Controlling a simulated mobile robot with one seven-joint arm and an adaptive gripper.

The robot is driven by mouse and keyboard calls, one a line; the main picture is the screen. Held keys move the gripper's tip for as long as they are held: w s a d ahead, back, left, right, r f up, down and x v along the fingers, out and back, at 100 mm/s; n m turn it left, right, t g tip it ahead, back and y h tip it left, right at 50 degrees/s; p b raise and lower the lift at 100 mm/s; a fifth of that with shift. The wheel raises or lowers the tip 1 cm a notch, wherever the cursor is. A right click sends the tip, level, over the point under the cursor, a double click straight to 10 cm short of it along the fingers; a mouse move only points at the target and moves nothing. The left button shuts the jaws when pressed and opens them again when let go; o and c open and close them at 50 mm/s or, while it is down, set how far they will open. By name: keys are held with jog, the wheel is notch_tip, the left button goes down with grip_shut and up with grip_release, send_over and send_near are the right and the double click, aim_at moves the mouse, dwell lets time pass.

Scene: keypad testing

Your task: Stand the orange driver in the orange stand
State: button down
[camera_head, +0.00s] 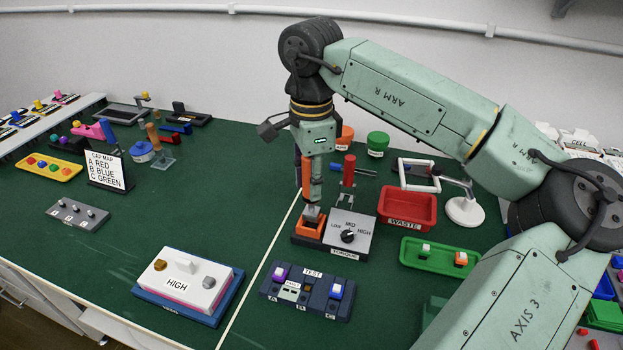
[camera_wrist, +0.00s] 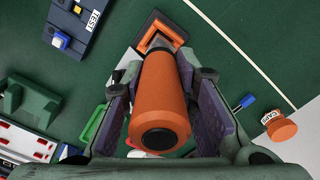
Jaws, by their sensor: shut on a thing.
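My gripper (camera_head: 313,192) is shut on the orange driver (camera_wrist: 160,95), which shows in the wrist view as a thick orange handle with a black-ringed butt end towards the camera. In the head view my gripper mostly hides it and points straight down. The orange stand (camera_head: 304,231) is a square orange frame on a dark base, directly below my gripper; it also shows in the wrist view (camera_wrist: 172,30). The driver's grey lower end lines up with the stand's opening. I cannot tell whether it is inside or just above.
The torque dial panel (camera_head: 360,236) adjoins the stand on the right. A red upright tool (camera_head: 348,178) stands close behind. The red waste bin (camera_head: 408,208) and green tray (camera_head: 437,256) are to the right. The TEST block (camera_head: 308,292) is in front. Green mat is free to the left.

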jog(key=shift+f+b, duration=1.4)
jog(key=shift+f, duration=0.3)
jog(key=c, duration=1.2)
grip_release()
jog(key=shift+r, duration=0.1)
notch_tip(320, 180, up, 12)
